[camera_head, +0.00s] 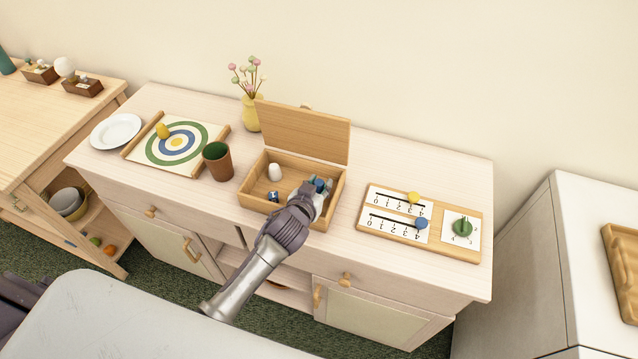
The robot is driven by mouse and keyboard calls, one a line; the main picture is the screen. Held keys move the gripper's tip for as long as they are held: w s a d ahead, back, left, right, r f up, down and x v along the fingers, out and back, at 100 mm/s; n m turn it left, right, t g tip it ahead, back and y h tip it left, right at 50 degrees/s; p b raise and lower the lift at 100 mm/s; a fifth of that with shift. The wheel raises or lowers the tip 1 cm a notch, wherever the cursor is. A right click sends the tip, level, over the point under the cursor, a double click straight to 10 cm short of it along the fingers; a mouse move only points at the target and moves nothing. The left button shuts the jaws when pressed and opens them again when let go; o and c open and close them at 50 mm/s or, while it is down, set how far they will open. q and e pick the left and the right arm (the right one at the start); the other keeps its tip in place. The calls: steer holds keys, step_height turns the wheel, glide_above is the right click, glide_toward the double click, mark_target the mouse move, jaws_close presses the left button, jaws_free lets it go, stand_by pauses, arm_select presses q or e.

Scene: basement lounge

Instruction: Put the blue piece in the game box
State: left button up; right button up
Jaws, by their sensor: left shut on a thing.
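The wooden game box (246,187) stands on the cabinet top with its lid (303,131) raised at the back. My left gripper (317,187) reaches over the right part of the box from the front. It is shut on the blue piece (320,185), which shows small between the fingertips. The piece appears inside the box's outline; I cannot tell whether it touches the floor of the box. A white piece (274,172) and a small blue-and-white die (273,197) lie in the left part of the box. My gripper hides part of the box's front right. My right gripper is not in view.
Left of the box stand a brown cup (218,164), a target board (151,151) with a yellow piece (162,131), and a white plate (115,132). A yellow vase (251,113) stands behind. A scoring board (379,238) with a blue marker (421,223) lies right.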

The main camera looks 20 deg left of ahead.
arm_select(q)
steer(key=shift+f, duration=0.25)
steer(key=o, duration=0.6)
steer(key=shift+r, duration=0.3)
steer(key=shift+r+p, duration=0.55)
steer(key=shift+r, duration=0.05)
steer(key=v, duration=0.6)
steer(key=b+v, duration=0.1)
steer(key=v, duration=0.4)
steer(key=shift+s+f, duration=0.1)
steer(key=shift+s, duration=0.4)
